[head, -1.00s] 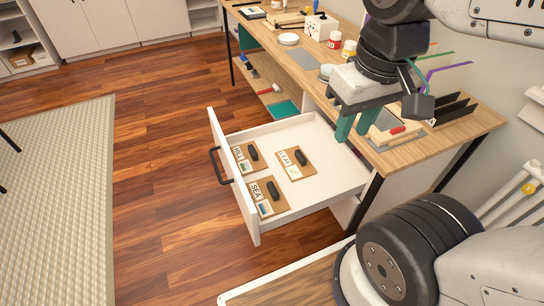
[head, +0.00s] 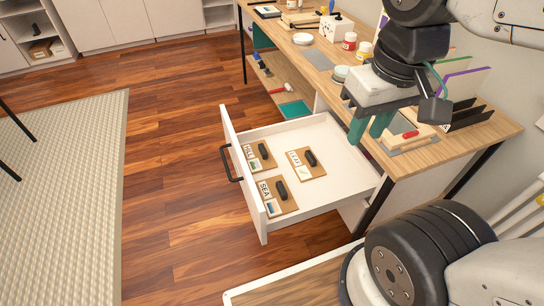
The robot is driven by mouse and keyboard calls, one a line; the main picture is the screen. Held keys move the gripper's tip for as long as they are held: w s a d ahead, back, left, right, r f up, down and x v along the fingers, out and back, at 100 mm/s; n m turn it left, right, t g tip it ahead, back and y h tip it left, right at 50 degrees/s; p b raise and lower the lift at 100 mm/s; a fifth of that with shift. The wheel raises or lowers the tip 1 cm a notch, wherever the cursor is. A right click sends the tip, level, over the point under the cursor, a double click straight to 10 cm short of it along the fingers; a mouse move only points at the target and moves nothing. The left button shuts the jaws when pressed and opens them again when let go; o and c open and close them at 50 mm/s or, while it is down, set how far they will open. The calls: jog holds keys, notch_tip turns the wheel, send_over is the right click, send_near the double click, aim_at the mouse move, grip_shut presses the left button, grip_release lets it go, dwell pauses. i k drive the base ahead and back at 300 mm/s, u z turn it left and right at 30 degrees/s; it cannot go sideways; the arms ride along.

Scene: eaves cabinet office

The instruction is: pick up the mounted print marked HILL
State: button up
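The print marked HILL (head: 259,156) lies flat in the open white drawer (head: 335,157), at its far front corner by the handle side. It is a small brown board with a white label, a small picture and a black grip on top. The print marked LEAF (head: 306,164) lies to its right, and the print marked SEA (head: 278,197) lies nearer to me. My gripper (head: 370,130) hangs above the back right of the drawer by the desk edge, well apart from the prints. Its two green fingers point down with a gap between them and nothing visible held.
The wooden desk (head: 465,137) runs along the right, with a sanding block, jars (head: 349,41) and upright boards on it. The drawer front (head: 240,170) with its black handle (head: 230,164) stands out over the wooden floor. The floor to the left is clear up to a pale rug (head: 70,190).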

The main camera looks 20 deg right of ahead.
aim_at(260, 158)
jog(key=z, duration=4.25)
jog(key=k, duration=2.45)
jog(key=u, duration=1.4)
